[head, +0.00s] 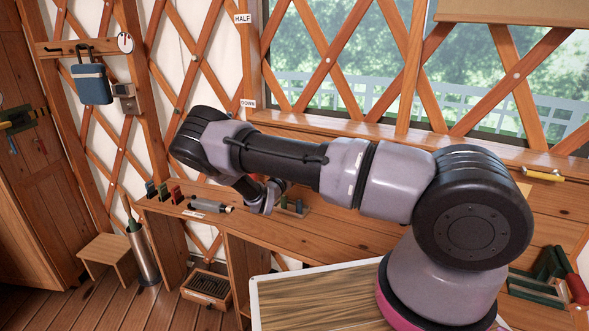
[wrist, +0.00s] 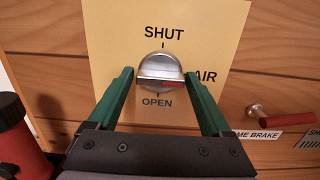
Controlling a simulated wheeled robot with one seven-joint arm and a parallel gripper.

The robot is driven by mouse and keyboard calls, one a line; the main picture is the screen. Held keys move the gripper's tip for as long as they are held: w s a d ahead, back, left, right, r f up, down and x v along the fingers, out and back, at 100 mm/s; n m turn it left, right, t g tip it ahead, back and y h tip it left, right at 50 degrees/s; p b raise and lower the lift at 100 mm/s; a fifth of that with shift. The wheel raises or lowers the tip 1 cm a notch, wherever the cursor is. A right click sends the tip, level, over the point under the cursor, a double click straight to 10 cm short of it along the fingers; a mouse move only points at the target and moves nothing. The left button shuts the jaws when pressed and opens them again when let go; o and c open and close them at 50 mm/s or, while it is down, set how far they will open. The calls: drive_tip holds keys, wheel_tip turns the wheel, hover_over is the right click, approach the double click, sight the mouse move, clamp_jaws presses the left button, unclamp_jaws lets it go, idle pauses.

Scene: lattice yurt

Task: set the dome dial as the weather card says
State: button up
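The dome dial (wrist: 161,68) is a round silver knob with a raised bar on a yellow plate (wrist: 107,35) in the wrist view. The plate reads SHUT above, AIR at right and OPEN below. The bar lies about level, with a red mark at its right end, toward AIR. My gripper (wrist: 159,76) is open, its green fingers on either side of the knob. I cannot tell whether either finger touches it. In the head view my arm reaches over the bench and its end is mostly hidden. I cannot make out a weather card in either view.
A red cylinder (wrist: 14,134) stands at left. In the head view the wooden bench (head: 330,238) carries a small torch-like item (head: 212,206); a stool (head: 108,250) stands left.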

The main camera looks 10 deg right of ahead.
drive_tip(key=shift+o, duration=0.2)
drive_tip(key=v, duration=1)
drive_tip(key=shift+s+a, duration=0.2)
drive_tip(key=shift+s, duration=0.05)
drive_tip(key=s+d+r+m+g+y, duration=0.1)
drive_tip(key=s+d+r+m+g, duration=0.55)
drive_tip(key=r+m, duration=0.3)
drive_tip(key=s+d+r+m+g+y, duration=0.2)
drive_tip(key=s+d+r+m+g, duration=0.3)
drive_tip(key=d+r+m+g, duration=0.4)
drive_tip(key=s+a+r+m+t+y, duration=0.3)
drive_tip(key=s+r+m+t+y, duration=0.5)
drive_tip(key=s+r+m, duration=0.6)
drive_tip(key=s+r+y, duration=0.2)
drive_tip(key=s+r, duration=0.6)
drive_tip(key=r, duration=0.1)
drive_tip(key=shift+s+y, duration=0.2)
drive_tip(key=shift+y, duration=0.1)
